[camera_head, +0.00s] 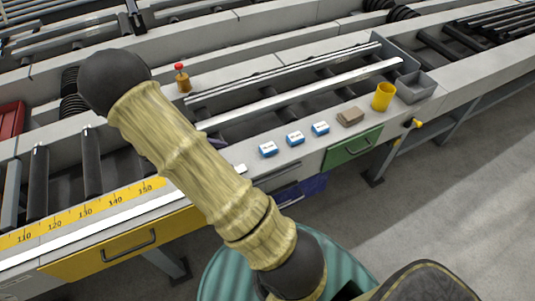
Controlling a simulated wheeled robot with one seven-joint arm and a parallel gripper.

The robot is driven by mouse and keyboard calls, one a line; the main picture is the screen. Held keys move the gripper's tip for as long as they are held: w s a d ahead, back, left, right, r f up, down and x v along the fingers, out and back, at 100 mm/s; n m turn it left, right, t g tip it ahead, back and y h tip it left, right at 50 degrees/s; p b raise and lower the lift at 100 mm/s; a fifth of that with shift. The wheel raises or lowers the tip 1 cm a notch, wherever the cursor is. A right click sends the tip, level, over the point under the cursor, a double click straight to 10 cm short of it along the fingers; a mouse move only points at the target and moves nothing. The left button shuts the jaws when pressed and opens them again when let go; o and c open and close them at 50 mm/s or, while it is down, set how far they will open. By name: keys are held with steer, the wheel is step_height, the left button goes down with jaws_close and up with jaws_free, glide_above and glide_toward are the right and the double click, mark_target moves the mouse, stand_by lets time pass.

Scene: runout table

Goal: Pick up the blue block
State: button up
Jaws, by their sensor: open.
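Three small blue blocks with white, printed tops stand in a slanting row on the pale front ledge of the runout table: the left block (268,149), the middle block (295,138) and the right block (320,128). The print on them is too small to read. They stand apart from one another, and nothing touches them. My arm, in a yellowish sleeve with dark joints, crosses the view to the left of them. My gripper is not in view.
Right of the blocks are a brown block (350,117), a yellow cup (383,97) and a grey open bin (415,87). A red-capped bottle (183,79) stands behind the rails. A green drawer (352,148) is below the ledge; a yellow ruler (85,220) runs at left.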

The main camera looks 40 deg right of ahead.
steer(key=shift+w+d+f+n+t+h+b, duration=0.15)
steer(key=shift+w+d+f+n+h, duration=0.05)
steer(key=shift+w+f+n+h, duration=0.35)
steer(key=shift+w+d+f+n+t+h+b, duration=0.2)
steer(key=shift+w+f+n+h, duration=0.25)
steer(key=shift+w+f+h, duration=0.15)
steer(key=shift+w+d, duration=0.1)
steer(key=shift+w, duration=0.2)
steer(key=p, duration=0.2)
glide_toward(267, 147)
steer(key=x, duration=0.3)
steer(key=shift+s+d, duration=0.25)
steer(key=shift+d+f, duration=0.2)
steer(key=shift+d, duration=0.1)
steer(key=p+x, duration=0.1)
steer(key=x, duration=0.4)
steer(key=shift+w+d+f, duration=0.1)
